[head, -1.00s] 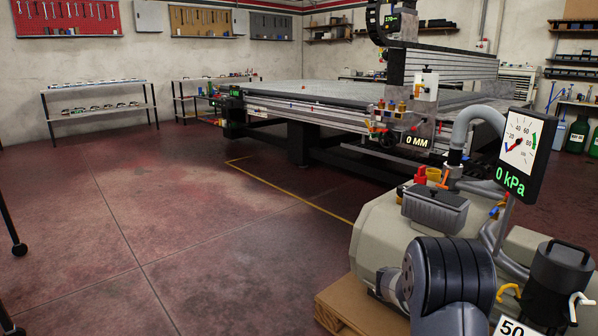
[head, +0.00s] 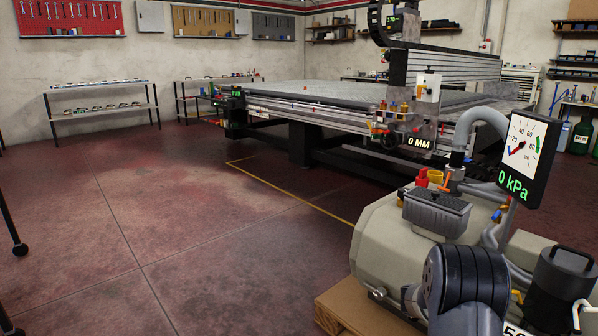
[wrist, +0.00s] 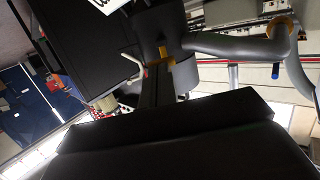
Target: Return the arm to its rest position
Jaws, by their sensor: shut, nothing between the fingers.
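A grey and black arm link of mine (head: 466,285) stands at the lower right of the head view, in front of the beige vacuum pump (head: 385,245). My gripper is outside the head view. In the wrist view, the dark body of my gripper (wrist: 165,122) fills the bottom of the picture and looks shut and empty. Its fingertips are hard to make out against the black.
The pump sits on a wooden pallet (head: 350,318) close to my arm. Its gauge (head: 522,150) reads 0 kPa. A black canister (head: 562,282) stands at right. The grid table (head: 310,95) is behind. Open floor (head: 200,240) lies to the left.

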